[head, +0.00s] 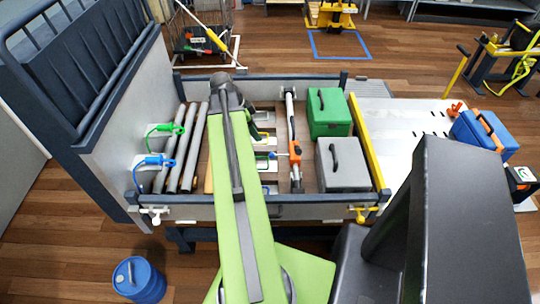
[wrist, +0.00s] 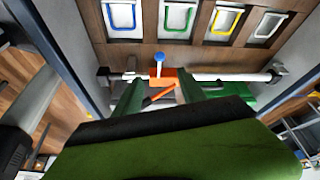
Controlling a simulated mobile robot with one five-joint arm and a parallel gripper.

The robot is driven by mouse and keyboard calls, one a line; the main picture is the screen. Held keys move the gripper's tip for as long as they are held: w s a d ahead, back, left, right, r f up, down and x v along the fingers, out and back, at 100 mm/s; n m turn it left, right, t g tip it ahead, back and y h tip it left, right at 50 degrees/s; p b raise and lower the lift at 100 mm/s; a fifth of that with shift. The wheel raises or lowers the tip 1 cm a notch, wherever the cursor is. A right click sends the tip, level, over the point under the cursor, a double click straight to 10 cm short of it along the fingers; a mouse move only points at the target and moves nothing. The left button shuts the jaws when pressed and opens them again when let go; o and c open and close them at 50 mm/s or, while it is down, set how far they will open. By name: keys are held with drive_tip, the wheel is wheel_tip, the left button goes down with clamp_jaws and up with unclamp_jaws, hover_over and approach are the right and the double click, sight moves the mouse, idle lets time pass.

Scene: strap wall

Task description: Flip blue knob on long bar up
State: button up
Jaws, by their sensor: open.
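The long bar (head: 290,112) is a pale rod running front to back inside the truck-bed frame in the head view, with an orange clamp (head: 295,150) on it. The blue knob (head: 273,155) sticks out to the left of the clamp. In the wrist view the bar (wrist: 232,77) runs crosswise, and the blue knob (wrist: 159,57) stands above the orange clamp (wrist: 162,75), pointing to the top of the picture. My gripper (wrist: 160,86) is open, its green fingers on either side of the clamp's orange handle. I cannot tell whether they touch it. The head view does not show the fingers clearly.
Blue (wrist: 122,17), green (wrist: 179,17), yellow (wrist: 225,20) and white (wrist: 268,27) loops lie beyond the bar. A green case (head: 328,113) and a grey case (head: 342,165) stand right of it. Grey pipes (head: 193,148) lie to the left.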

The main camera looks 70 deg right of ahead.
sight(271, 153)
drive_tip(key=b+x, duration=1.2)
drive_tip(key=x, duration=0.2)
drive_tip(key=shift+f, duration=0.4)
drive_tip(key=shift+s+d+f+b, duration=0.2)
drive_tip(key=shift+s+f+b, duration=0.2)
drive_tip(key=shift+b, duration=0.1)
clamp_jaws()
